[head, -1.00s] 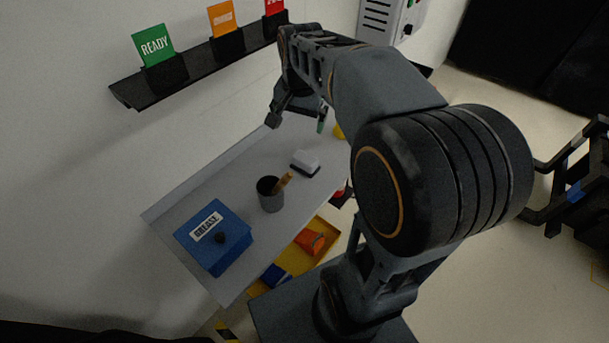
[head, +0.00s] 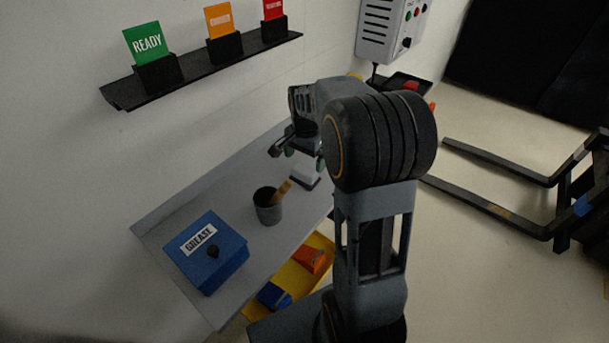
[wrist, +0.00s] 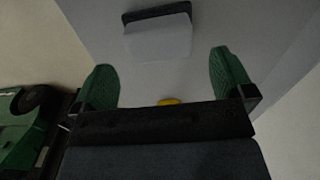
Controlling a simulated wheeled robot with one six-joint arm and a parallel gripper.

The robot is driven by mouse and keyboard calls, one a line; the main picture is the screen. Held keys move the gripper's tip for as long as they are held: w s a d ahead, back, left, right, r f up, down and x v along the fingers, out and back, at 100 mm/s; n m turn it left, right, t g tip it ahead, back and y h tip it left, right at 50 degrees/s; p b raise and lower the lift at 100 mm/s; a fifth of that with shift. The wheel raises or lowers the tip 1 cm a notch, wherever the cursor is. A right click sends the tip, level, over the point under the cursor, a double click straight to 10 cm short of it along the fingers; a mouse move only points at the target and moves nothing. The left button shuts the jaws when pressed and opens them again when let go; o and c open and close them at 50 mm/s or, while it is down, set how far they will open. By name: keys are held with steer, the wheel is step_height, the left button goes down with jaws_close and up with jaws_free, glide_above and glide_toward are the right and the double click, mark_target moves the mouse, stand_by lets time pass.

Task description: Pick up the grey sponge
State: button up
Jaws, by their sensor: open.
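The grey sponge (head: 305,179) appears to be the light grey block with a dark layer on the grey bench. It lies to the right of the grey cup, and my gripper hides part of it in the head view. My gripper (head: 296,158) is open and empty above the bench, close to the sponge. In the wrist view the sponge (wrist: 158,38) is whole at the top of the picture, beyond the green-padded fingertips (wrist: 163,75). It is apart from both fingers.
A grey cup (head: 268,211) with a wooden-handled tool stands near the sponge. A blue GREASE box (head: 207,255) sits on the bench's near end. A yellow tray (head: 318,252) with orange and blue items is below. A black card shelf (head: 205,66) runs along the wall.

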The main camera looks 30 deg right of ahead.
mark_target(305, 168)
steer(key=shift+s+f, duration=0.1)
steer(key=shift+f, duration=2.45)
steer(key=shift+c, duration=0.4)
steer(key=c, duration=0.8)
steer(key=shift+r, duration=0.15)
steer(key=shift+r, duration=0.6)
steer(key=s+d+r+b, duration=0.1)
steer(key=s+d+r, duration=0.8)
steer(key=s+r, duration=0.1)
steer(key=shift+d+r, duration=0.25)
steer(key=shift+r, duration=0.55)
steer(key=shift+s, duration=0.1)
